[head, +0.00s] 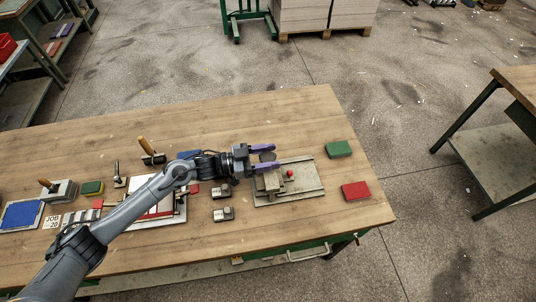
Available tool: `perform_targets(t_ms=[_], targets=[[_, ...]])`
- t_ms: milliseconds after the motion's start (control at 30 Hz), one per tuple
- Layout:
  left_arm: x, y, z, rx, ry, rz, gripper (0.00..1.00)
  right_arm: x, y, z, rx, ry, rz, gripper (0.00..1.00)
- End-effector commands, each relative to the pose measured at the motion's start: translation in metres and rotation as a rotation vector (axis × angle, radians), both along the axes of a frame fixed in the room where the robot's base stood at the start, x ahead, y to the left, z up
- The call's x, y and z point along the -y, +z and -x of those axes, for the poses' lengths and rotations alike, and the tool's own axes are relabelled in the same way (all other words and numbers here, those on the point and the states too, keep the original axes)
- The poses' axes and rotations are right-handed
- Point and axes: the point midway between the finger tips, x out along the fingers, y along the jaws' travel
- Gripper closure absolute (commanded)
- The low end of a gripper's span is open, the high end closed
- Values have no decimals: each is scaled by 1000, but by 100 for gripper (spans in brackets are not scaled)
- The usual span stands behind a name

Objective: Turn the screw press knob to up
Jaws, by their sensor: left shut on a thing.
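The screw press (312,181) is a grey-beige flat plate with a block on it, lying at the right part of the wooden table. A small red ball (290,173) stands on it. A dark round knob (268,156) shows at the plate's back left. My left gripper (272,157), with purple fingers, reaches in from the left and is shut on this knob, one finger on the far side and one on the near side. The fingers partly hide the knob, so its turn or height cannot be read. My right gripper is not in view.
A green block (339,149) and a red block (356,190) lie right of the press. Two small grey blocks (222,202) lie left of it. A framed board (160,208) lies under my left arm. The table (250,110) is clear along its back right.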

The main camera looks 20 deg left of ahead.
Motion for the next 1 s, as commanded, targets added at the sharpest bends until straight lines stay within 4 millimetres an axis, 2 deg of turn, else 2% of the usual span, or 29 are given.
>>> perform_targets(t_ms=[267, 500, 700, 1000], targets=[[1, 6, 2, -6, 161, 3, 74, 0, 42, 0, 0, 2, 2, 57], [1, 5, 2, -9, 370, 5, 74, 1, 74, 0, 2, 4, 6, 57], [1, 3, 2, -7, 536, 4, 74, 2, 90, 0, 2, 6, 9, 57], [1, 0, 1, -4, 715, 2, 74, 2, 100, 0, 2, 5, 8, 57]])
